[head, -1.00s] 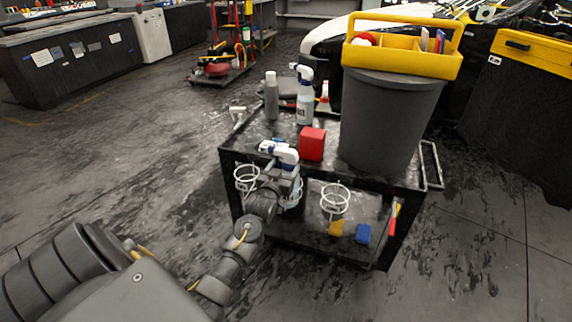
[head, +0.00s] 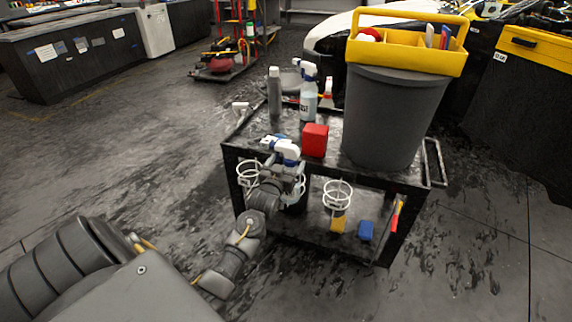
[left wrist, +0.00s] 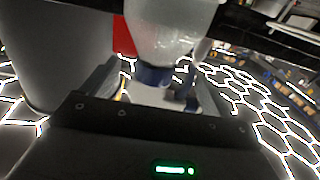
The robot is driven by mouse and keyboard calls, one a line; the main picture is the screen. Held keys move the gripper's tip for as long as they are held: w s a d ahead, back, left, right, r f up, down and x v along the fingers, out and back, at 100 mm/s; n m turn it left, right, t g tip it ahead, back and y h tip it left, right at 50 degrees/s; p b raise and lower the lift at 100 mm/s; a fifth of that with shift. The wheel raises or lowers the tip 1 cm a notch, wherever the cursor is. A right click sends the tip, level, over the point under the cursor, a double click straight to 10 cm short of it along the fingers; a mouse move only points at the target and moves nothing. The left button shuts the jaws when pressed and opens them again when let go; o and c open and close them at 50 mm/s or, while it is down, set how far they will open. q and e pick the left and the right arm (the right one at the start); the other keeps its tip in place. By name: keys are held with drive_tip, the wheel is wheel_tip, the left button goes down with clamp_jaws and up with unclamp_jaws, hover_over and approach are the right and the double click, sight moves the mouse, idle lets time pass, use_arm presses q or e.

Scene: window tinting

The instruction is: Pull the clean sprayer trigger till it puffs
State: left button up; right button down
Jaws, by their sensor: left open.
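A sprayer with a blue and white head (head: 281,148) is at the front edge of the black cart, by the ring holders. In the left wrist view its cloudy pale bottle (left wrist: 172,32), dark blue collar (left wrist: 150,75) and white head (left wrist: 148,95) show close up. My left gripper (left wrist: 153,92) is open, with one finger on each side of the sprayer's collar and head. Contact and the trigger are not clear. In the head view my left gripper (head: 287,180) is just below the sprayer head, partly hiding the bottle. My right gripper is not in view.
The black cart (head: 345,168) carries a red block (head: 314,140), a grey bottle (head: 274,92), another labelled spray bottle (head: 308,98) and a grey bin (head: 383,118) with a yellow caddy (head: 405,50). An empty white ring holder (head: 337,194) juts from the front. Floor at left is open.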

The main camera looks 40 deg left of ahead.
use_arm(q)
drive_tip(key=shift+s+d, duration=0.1)
drive_tip(key=shift+s, duration=0.05)
drive_tip(key=p+v, duration=0.1)
drive_tip(key=v, duration=0.9)
drive_tip(key=shift+s, duration=0.2)
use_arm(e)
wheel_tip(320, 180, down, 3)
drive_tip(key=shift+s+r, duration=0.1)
use_arm(q)
drive_tip(key=shift+d, duration=0.1)
